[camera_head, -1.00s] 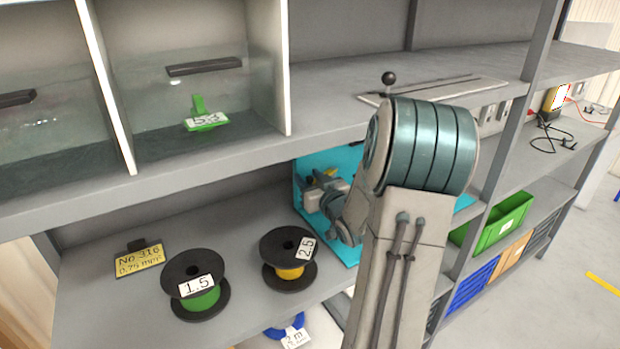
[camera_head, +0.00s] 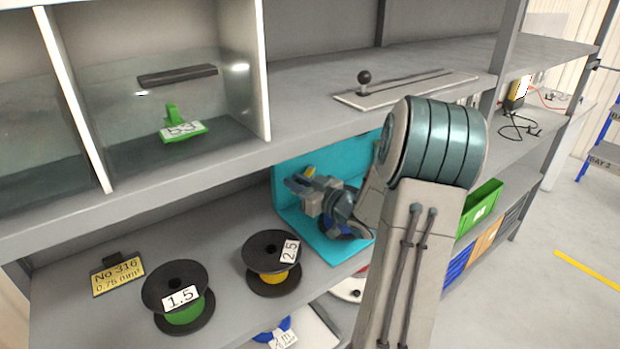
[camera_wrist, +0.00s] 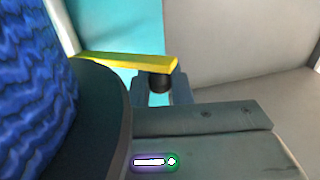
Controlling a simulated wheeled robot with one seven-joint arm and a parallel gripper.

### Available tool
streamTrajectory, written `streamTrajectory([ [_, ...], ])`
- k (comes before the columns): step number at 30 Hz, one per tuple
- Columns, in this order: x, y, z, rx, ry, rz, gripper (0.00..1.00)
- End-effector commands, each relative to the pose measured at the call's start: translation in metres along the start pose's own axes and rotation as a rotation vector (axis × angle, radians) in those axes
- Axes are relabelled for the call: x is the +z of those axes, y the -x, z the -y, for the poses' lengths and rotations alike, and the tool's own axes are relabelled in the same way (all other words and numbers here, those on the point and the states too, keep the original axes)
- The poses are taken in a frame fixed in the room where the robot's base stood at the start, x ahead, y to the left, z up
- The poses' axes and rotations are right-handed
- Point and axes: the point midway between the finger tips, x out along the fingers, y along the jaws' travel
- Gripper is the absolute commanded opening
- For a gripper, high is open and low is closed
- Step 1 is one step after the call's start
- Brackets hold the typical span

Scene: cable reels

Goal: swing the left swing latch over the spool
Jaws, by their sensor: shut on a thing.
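The yellow swing latch (camera_wrist: 130,60) crosses the upper middle of the wrist view, with a black knob (camera_wrist: 160,83) under its right end. My gripper (camera_wrist: 161,92) is shut on that knob, one finger on each side. The spool (camera_wrist: 35,90) fills the left of the wrist view, with blue ribbed cable and a dark flange (camera_wrist: 103,115). The latch bar extends left towards the flange; I cannot tell whether it overlaps it. In the head view my gripper (camera_head: 306,190) is inside the cyan holder (camera_head: 290,205), by a small yellow part of the latch (camera_head: 309,172). My arm hides much there.
A black spool with green cable (camera_head: 180,298) and one with yellow cable (camera_head: 272,265) stand left of the holder. The upper shelf edge (camera_head: 200,165) runs above my gripper. A green bin (camera_head: 480,208) is at right.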

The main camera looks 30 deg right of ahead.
Motion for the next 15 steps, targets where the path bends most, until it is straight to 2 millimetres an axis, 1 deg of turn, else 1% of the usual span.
streamTrajectory([
  [5, -0.0015, -0.003, 0.0053, -0.038, 0.002, -0.001, 0.0],
  [12, -0.0015, -0.003, 0.0055, -0.038, 0.002, -0.001, 0.0],
  [13, -0.0015, -0.0029, 0.0054, -0.038, 0.002, -0.001, 0.22],
  [15, -0.0014, -0.0028, 0.0053, -0.038, 0.002, -0.001, 0.38],
])
